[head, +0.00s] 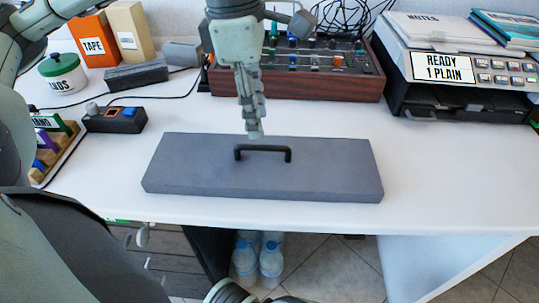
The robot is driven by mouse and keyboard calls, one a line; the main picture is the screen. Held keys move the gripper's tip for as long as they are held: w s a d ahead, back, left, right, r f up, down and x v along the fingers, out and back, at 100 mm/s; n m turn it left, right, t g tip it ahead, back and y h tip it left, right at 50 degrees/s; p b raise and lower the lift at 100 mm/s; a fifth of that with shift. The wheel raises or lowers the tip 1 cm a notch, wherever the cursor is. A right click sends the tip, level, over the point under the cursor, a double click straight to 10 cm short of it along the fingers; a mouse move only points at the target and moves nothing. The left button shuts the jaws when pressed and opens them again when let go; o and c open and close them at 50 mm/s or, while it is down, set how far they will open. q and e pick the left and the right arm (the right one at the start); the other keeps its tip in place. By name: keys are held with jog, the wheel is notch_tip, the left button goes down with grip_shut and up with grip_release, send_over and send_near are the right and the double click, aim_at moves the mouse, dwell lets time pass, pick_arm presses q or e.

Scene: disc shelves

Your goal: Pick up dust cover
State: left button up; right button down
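The dust cover (210,170) is a flat, dark grey slab lying on the white desk near its front edge. A black bar handle (263,148) stands up from the middle of its top. My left gripper (254,134) points down just above the handle, near its left half. I see its fingers edge-on, one in front of the other, so their gap is hidden. It looks apart from the handle, though I cannot be sure of contact. My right gripper is not in view.
A wood-sided mixer (345,88) stands behind the cover. A machine labelled "READY 1 PLAIN" (447,68) is at back right. A small control box (115,120) and a rack (62,150) are at left. The white desk (450,180) is clear at right. Bottles (271,258) stand below.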

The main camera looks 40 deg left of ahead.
aim_at(262, 146)
pick_arm(q)
jog(key=f, duration=0.6)
jog(key=shift+d, duration=0.4)
grip_shut()
